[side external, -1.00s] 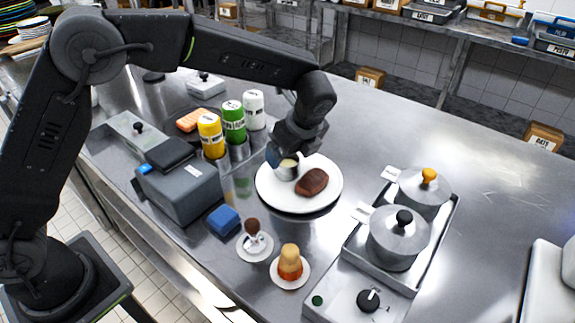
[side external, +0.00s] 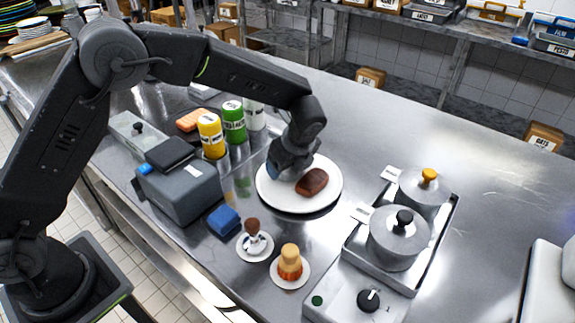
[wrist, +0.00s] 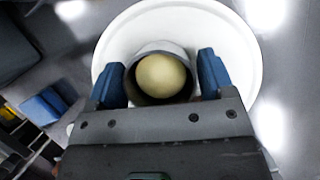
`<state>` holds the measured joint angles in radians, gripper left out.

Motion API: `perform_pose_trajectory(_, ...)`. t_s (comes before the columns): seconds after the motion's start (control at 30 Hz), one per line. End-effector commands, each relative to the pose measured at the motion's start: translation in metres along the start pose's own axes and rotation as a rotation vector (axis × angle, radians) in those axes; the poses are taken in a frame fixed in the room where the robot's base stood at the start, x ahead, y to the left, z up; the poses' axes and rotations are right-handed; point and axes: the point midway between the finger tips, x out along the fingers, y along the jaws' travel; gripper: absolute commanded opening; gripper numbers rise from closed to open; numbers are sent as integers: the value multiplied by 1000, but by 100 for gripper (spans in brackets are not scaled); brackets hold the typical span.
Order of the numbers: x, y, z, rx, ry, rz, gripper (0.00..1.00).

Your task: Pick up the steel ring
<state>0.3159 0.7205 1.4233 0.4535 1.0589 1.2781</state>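The steel ring (wrist: 160,47) stands on the white plate (wrist: 222,30) in the wrist view, around a pale, rounded mound of food (wrist: 160,75). My gripper (wrist: 162,66) is open, with one blue finger on each side of the ring and very close to its wall. I cannot make out firm contact. In the side view my gripper (side external: 283,170) is low over the left part of the plate (side external: 300,205) and hides the ring.
A brown piece of meat (side external: 312,182) lies on the plate just right of my gripper. Yellow (side external: 211,135), green (side external: 233,123) and white bottles stand behind left. Two lidded pots (side external: 398,240) stand at the right.

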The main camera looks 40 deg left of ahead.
Motion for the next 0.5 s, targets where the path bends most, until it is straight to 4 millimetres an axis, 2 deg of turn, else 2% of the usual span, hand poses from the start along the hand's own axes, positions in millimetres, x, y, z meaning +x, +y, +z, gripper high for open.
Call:
perform_pose_trajectory(0.03, 0, 0, 0, 0, 0, 0, 70)
perform_pose_trajectory(0.37, 0, 0, 0, 0, 0, 0, 39)
perform_pose_trajectory(0.5, -1, 0, 0, 0, 0, -1, 38)
